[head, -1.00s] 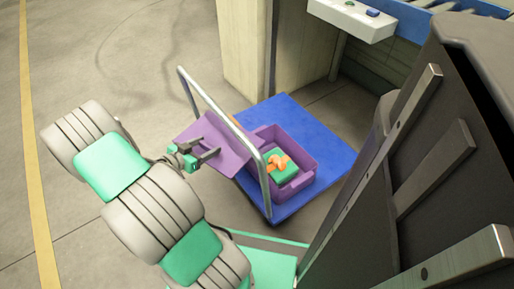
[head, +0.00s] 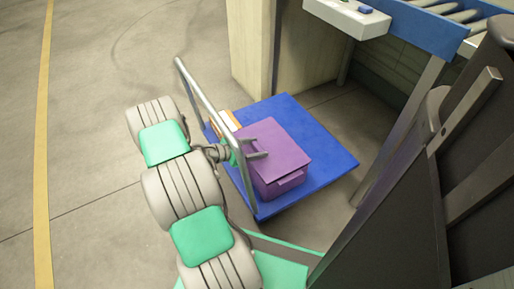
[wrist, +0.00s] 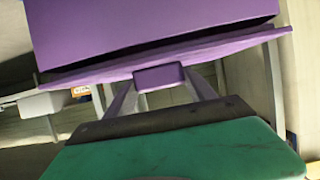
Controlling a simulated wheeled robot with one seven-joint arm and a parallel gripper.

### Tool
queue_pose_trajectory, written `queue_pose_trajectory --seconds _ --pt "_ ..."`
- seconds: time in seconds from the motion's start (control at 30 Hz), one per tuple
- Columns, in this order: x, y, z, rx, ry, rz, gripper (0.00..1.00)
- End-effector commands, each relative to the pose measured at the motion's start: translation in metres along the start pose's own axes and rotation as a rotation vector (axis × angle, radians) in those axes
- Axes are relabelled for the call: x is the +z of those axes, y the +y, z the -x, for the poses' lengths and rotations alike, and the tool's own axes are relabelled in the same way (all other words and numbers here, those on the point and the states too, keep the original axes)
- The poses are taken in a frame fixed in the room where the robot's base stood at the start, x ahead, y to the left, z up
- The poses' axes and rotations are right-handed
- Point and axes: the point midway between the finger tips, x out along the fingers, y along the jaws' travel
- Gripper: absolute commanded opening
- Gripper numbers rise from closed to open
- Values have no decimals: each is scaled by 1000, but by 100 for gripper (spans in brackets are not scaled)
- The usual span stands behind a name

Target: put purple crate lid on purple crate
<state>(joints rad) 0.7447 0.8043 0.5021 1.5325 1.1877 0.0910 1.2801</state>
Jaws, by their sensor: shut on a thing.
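The purple lid (head: 272,142) lies over the top of the purple crate (head: 286,184) on the blue cart platform. My gripper (head: 262,155) reaches in from the left and is shut on the lid. In the wrist view, the fingers (wrist: 160,92) hold a small purple tab on the edge of the lid (wrist: 225,48). A dark gap shows there between the lid and a broad purple face (wrist: 150,22), likely the crate, so I cannot tell whether the lid is fully seated. The crate's contents are hidden.
The cart's blue platform (head: 325,150) has free room right of the crate. Its grey rail (head: 205,95) stands close to my arm. An orange and white item (head: 229,120) lies behind the crate. A roller conveyor (head: 440,20) stands at upper right.

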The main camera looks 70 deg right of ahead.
Motion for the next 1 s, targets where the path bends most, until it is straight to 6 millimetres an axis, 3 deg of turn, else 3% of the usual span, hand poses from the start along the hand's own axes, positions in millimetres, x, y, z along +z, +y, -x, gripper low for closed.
queue_pose_trajectory --seconds 1.0 --pt "10 0 -6 2 1 -3 17"
